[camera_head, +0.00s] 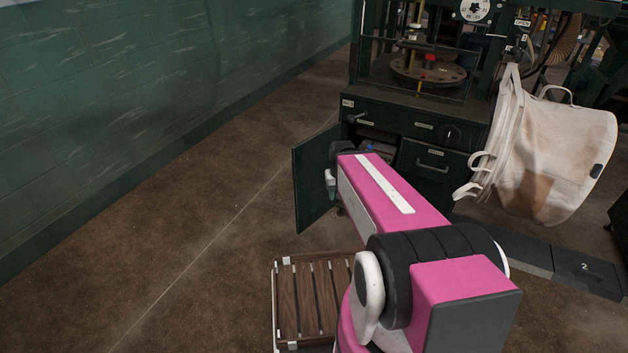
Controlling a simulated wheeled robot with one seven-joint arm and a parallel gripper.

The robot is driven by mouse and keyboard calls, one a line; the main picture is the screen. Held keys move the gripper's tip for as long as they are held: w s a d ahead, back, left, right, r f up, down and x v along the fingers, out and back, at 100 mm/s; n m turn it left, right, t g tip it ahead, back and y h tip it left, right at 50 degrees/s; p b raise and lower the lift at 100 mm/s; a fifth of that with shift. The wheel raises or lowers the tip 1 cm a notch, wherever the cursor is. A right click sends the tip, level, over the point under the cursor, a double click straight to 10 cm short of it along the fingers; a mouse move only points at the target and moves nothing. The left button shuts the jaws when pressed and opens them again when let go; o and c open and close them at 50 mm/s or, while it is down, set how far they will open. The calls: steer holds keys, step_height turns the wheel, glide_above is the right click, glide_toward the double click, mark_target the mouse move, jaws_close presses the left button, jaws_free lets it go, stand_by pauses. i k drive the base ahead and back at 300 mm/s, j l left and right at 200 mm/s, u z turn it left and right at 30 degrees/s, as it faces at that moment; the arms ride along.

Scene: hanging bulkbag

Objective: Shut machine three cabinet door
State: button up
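A dark green machine cabinet (393,118) stands at the upper middle. Its door (313,178) hangs open at the left side and sticks out toward me. The opening behind the door is partly visible, with some small items inside; my pink arm covers its lower part. My gripper (331,186) shows only as a small grey and white part beside the door's right side. Its fingers cannot be made out, and I cannot tell whether it touches the door. No machine number three is readable on this cabinet.
A white bulk bag (553,150) hangs tilted at the right of the cabinet. A wooden slatted platform (312,300) lies low at the middle. A dark floor block (585,272) marked 2 is at the right. A green wall (120,110) runs along the left; brown floor between is clear.

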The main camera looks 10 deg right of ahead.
mark_target(311, 160)
steer(key=k+z, duration=0.35)
steer(key=k+l+z, duration=0.1)
steer(key=z, duration=0.25)
steer(key=j+z, duration=0.25)
steer(key=z, duration=0.25)
steer(key=j+z, duration=0.25)
steer(key=z, duration=0.2)
steer(key=j+z, duration=0.25)
steer(key=z, duration=0.25)
steer(key=k+j, duration=0.15)
steer(key=j, duration=0.3)
steer(key=k+j, duration=0.15)
steer(key=j, duration=0.3)
steer(key=k+j, duration=0.15)
steer(key=j, duration=0.3)
steer(key=k+j, duration=0.15)
steer(key=j, duration=0.3)
steer(key=k+j, duration=0.2)
steer(key=j, duration=0.25)
steer(key=k+j, duration=0.15)
steer(key=j, duration=0.3)
steer(key=k+j, duration=0.15)
steer(key=j, duration=0.3)
steer(key=k+j, duration=0.15)
steer(key=j, duration=0.3)
